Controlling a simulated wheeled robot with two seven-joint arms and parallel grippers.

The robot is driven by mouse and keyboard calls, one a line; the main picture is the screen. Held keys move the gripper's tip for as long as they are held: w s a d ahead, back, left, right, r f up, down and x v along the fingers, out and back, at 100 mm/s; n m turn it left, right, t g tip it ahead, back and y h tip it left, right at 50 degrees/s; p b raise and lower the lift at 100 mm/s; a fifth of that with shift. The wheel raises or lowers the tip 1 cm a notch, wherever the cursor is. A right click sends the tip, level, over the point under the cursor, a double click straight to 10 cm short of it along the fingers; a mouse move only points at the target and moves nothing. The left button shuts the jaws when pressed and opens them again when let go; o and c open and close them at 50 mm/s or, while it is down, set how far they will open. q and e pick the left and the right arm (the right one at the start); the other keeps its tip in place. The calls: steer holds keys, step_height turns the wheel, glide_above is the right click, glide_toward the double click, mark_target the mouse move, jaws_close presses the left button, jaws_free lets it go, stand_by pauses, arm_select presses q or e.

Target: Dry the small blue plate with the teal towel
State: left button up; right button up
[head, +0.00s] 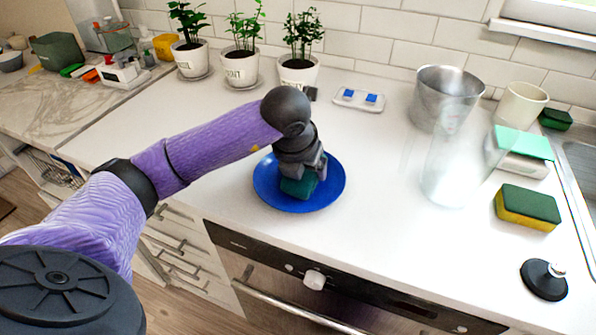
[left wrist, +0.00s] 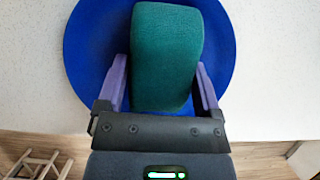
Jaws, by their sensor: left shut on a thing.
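The small blue plate (head: 328,187) lies flat on the white counter, near its front edge above the oven. My left gripper (head: 302,180) points down over the plate and is shut on the teal towel (head: 297,188), a folded block. In the left wrist view the towel (left wrist: 166,60) sits between the two fingers (left wrist: 160,90), with the blue plate (left wrist: 90,45) behind it. The towel appears to be against the plate, but the contact itself is hidden. My right gripper is not in view.
Several potted plants (head: 243,66) stand along the back wall. To the right are a metal pot (head: 440,95), a clear glass cylinder (head: 450,170), a green-and-yellow sponge (head: 527,207) and a black knob-like object (head: 544,279). The counter left of the plate is clear.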

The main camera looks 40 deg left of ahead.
arm_select(q)
step_height(320, 180, up, 7)
steer(key=p, duration=0.5)
steer(key=shift+r+p, duration=0.2)
steer(key=shift+p, duration=0.15)
steer(key=shift+f, duration=0.15)
